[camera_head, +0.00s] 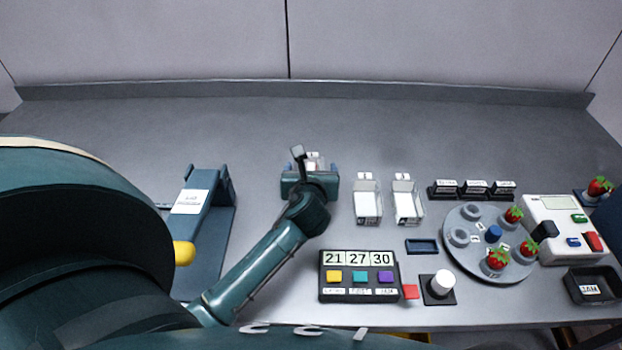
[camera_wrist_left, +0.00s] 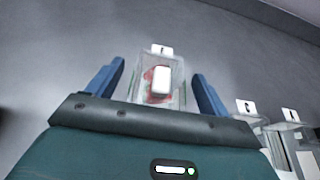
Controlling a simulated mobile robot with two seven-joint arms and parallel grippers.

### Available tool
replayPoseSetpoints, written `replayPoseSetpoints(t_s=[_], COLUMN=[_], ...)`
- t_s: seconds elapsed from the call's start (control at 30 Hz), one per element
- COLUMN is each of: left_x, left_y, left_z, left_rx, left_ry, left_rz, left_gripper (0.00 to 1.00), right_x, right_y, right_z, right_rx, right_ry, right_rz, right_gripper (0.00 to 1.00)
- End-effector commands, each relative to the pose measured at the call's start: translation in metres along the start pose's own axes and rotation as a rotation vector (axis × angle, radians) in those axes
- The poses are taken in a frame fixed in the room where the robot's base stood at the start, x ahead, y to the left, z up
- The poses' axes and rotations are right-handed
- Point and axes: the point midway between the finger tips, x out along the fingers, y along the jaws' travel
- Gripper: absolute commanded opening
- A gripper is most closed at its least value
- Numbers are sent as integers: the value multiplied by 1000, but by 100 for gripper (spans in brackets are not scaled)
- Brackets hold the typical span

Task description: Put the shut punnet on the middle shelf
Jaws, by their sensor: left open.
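The shut punnet (camera_wrist_left: 150,92) is a clear box with red showing inside and a white label on its top. It stands between the two blue fingers of my left gripper (camera_wrist_left: 159,72) in the left wrist view, with gaps visible at both sides. In the head view my left gripper (camera_head: 313,167) is open over the punnet (camera_head: 315,158), which is mostly hidden by the gripper and wrist. A small white tag (camera_wrist_left: 162,50) stands behind the punnet. No middle shelf can be made out in either view. My right gripper is not in view.
Two clear containers (camera_head: 367,205) (camera_head: 408,205) stand right of my gripper. A teal stand (camera_head: 205,200) is at left. A button panel (camera_head: 358,290), a round grey plate with berries (camera_head: 475,262) and a scale-like device (camera_head: 560,220) fill the right. The table's back is clear.

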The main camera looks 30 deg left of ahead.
Motion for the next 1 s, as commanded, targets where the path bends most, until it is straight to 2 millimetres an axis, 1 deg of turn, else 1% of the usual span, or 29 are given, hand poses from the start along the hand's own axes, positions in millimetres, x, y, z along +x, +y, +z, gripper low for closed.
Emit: replayPoseSetpoints(t_s=[0.1, 0.27, 0.3, 0.9, 0.93, 0.97, 1.0], left_x=[6, 6, 6, 5, 5, 5, 5], left_y=[0, 0, 0, 0, 0, 0, 0], left_z=[0, 0, 0, 0, 0, 0, 0], left_rx=[0, 0, 0, 0, 0, 0, 0], left_ry=[1, 1, 1, 1, -1, -1, -1], left_rz=[0, -1, -1, -1, -1, -1, -1], left_gripper=[80, 80, 78, 29, 29, 25, 25], right_x=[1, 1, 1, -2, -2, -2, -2], right_y=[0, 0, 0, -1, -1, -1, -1], right_z=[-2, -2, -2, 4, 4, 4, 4], right_rx=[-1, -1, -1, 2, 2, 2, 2], right_ry=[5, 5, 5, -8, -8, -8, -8], right_rz=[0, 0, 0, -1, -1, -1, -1], right_gripper=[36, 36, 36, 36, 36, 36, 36])
